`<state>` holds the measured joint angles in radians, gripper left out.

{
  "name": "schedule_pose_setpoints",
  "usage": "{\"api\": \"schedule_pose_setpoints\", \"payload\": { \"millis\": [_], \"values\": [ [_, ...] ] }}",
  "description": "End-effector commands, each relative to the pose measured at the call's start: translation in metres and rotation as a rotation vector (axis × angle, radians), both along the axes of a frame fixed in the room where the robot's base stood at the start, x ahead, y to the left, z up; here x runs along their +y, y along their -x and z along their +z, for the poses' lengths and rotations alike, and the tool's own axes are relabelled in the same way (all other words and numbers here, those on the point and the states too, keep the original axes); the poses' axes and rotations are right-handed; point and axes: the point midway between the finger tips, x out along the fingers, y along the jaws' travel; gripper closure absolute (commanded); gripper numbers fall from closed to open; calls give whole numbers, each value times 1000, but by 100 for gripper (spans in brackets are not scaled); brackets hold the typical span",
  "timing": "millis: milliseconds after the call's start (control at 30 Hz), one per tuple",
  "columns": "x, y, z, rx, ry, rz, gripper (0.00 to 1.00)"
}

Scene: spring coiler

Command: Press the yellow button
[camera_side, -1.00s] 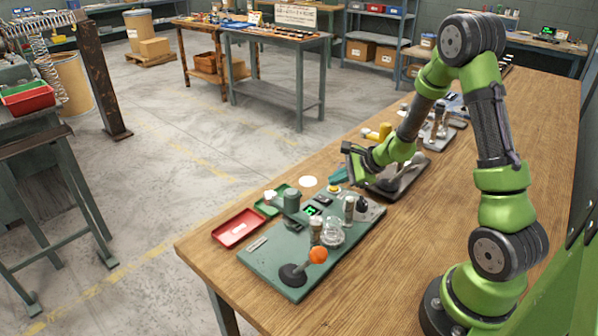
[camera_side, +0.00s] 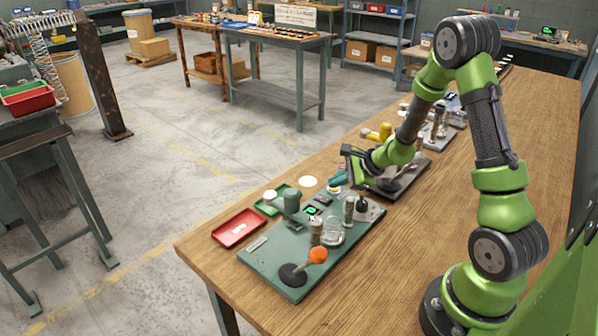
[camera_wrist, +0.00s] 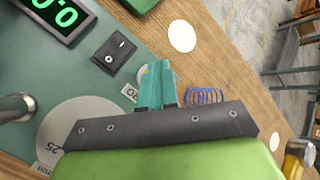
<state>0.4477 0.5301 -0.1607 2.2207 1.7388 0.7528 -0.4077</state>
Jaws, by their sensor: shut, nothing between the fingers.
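The yellow button (camera_side: 334,189) sits in a pale round base near the back edge of the green panel (camera_side: 268,262) in the side view. My gripper (camera_side: 334,183) has teal fingers pointing down, with their tips right over the button. I cannot tell whether they touch it. In the wrist view my gripper (camera_wrist: 157,66) shows its two teal fingers closed together and empty. The fingers hide the button there; only a pale round edge shows beside them.
A black switch (camera_wrist: 115,52) and a blue coil spring (camera_wrist: 204,96) lie near the fingers. A red tray (camera_side: 238,228) stands left of the panel.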

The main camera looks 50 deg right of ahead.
Motion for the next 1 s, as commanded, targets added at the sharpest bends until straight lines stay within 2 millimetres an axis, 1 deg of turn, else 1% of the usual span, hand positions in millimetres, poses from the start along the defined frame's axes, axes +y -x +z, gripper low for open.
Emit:
{"api": "schedule_pose_setpoints", "payload": {
  "millis": [267, 633, 1000],
  "values": [
    [0, 0, 0, 1, 1, 1, 100],
    [0, 0, 15, -1, 1, 0, 100],
    [0, 0, 18, 0, 1, 1, 100]
  ]
}}
